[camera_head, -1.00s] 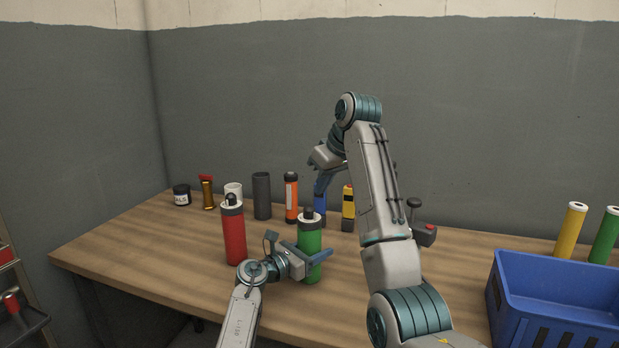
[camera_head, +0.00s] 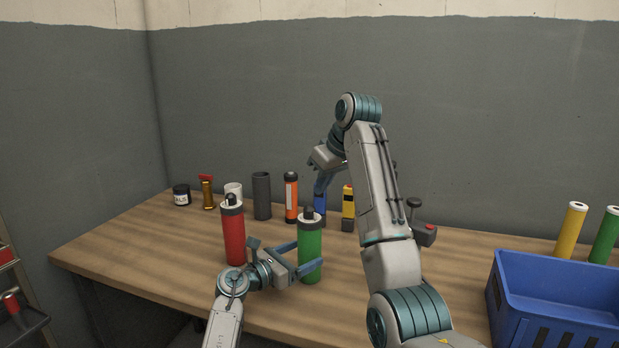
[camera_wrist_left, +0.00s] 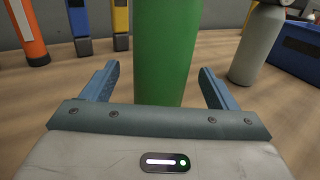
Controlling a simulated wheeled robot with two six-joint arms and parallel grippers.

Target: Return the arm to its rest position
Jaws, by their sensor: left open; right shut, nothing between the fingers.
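My left gripper (camera_head: 302,256) is low over the bench, open, with its fingers pointing at the green bottle (camera_head: 310,240). In the left wrist view the green bottle (camera_wrist_left: 167,45) stands upright just beyond the gap between the open fingertips (camera_wrist_left: 158,70); nothing is gripped. A red bottle (camera_head: 234,238) stands upright beside the left wrist. My right arm rises at centre and bends over at the top. My right gripper (camera_head: 321,188) points down, shut and empty, by the blue item (camera_head: 320,205); whether they touch cannot be told.
The wooden bench (camera_head: 150,250) carries a back row with a jar (camera_head: 182,195), a brass nozzle (camera_head: 208,194), a dark cylinder (camera_head: 262,196), an orange bottle (camera_head: 291,198) and a yellow item (camera_head: 348,208). A blue crate (camera_head: 560,300) stands right. The bench's left front is clear.

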